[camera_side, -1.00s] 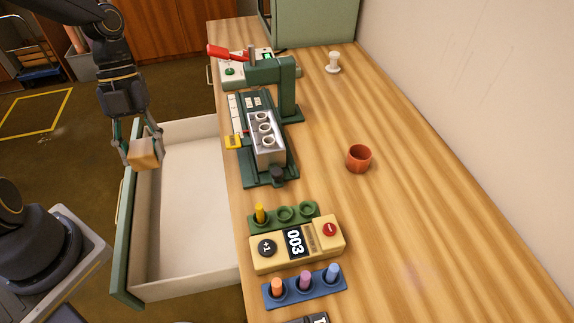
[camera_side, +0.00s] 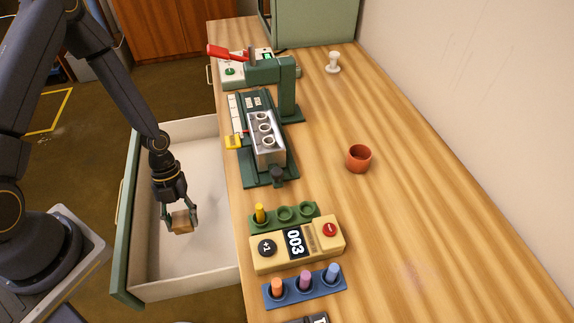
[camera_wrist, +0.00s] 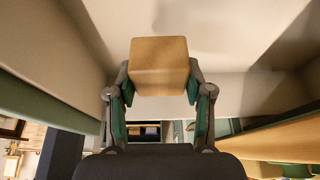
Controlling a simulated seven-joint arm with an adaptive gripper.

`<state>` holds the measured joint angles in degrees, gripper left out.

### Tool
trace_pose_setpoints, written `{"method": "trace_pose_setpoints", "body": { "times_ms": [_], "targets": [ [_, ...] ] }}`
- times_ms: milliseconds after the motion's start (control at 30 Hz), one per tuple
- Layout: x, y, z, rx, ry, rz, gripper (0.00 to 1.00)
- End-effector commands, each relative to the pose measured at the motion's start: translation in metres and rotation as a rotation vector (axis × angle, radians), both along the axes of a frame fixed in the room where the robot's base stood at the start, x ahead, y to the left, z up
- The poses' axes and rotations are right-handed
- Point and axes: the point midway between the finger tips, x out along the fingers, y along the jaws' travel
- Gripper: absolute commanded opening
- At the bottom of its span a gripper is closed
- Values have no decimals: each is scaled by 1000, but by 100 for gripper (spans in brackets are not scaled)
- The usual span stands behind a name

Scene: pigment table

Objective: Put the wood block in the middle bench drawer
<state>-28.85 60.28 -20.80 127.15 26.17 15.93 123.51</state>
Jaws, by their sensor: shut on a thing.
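The wood block (camera_side: 181,223) is a small tan cube in the jaws of my gripper (camera_side: 180,218). In the side view my gripper points down over the open drawer (camera_side: 190,272), which has a pale interior and a green front. The wrist view shows the wood block (camera_wrist: 159,68) between both fingers of my gripper (camera_wrist: 159,90), with the drawer's pale inside (camera_wrist: 230,40) around it. The block appears within the drawer's outline; its exact height above the drawer floor is hard to tell. No other object shows in the drawer.
The wooden bench top (camera_side: 430,220) lies right of the drawer. A green press with a metal block (camera_side: 266,150), a counter box (camera_side: 297,247), a green peg holder (camera_side: 285,219), a blue holder (camera_side: 303,290) and a red cup (camera_side: 358,158) stand on it.

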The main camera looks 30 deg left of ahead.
Motion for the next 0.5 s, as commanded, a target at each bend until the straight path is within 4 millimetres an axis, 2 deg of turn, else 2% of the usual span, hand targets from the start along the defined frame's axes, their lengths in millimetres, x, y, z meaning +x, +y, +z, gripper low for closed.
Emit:
{"method": "trace_pose_setpoints", "body": {
  "times_ms": [33,167,400,500],
  "targets": [
    [-1,-1,-9,0,4,-1,16],
    [0,0,-22,-1,1,0,16],
    [0,0,-57,0,1,0,16],
    [0,0,-62,0,0,0,16]
  ]
}}
